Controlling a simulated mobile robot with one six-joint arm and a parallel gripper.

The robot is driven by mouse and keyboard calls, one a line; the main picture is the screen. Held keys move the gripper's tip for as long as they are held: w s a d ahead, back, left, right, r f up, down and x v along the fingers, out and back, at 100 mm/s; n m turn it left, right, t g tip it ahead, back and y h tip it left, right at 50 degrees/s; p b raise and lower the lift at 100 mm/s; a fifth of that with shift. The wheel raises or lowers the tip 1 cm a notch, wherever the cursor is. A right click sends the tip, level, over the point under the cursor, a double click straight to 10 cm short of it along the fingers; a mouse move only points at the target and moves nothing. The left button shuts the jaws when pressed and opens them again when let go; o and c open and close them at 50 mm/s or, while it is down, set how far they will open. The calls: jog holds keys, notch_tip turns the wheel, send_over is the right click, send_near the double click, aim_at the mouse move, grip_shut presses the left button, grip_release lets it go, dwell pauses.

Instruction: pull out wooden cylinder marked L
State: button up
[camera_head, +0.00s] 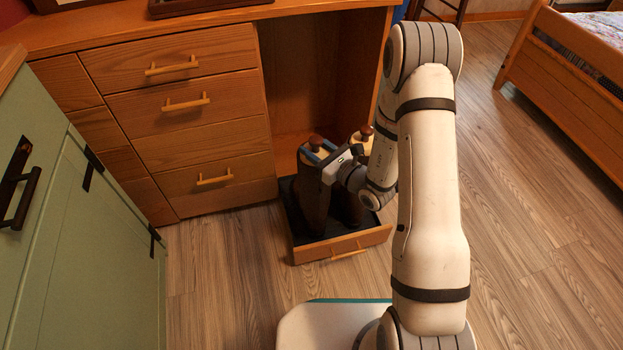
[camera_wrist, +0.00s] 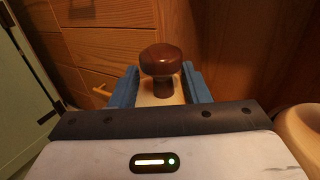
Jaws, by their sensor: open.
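Two tall dark brown boot-like shapes stand side by side in a pulled-out drawer in the head view. The left one (camera_head: 312,200) has a brown knob (camera_head: 315,142) on top, and the right one (camera_head: 350,205) has a pale wooden top with another brown knob (camera_head: 367,131). No letter L is readable on either. My gripper (camera_head: 319,152) is over the left one, its blue fingers open. In the wrist view, the brown knob (camera_wrist: 161,60) on a pale wooden piece (camera_wrist: 158,96) stands between the open fingers, with gaps on both sides.
The open drawer (camera_head: 340,246) sits low under the wooden desk (camera_head: 170,28). Drawer fronts with handles (camera_head: 185,103) are to its left, and a green cabinet (camera_head: 80,230) is at far left. A bed (camera_head: 570,60) is at right. Floor (camera_head: 540,230) is clear at right.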

grip_shut()
dwell(0.4)
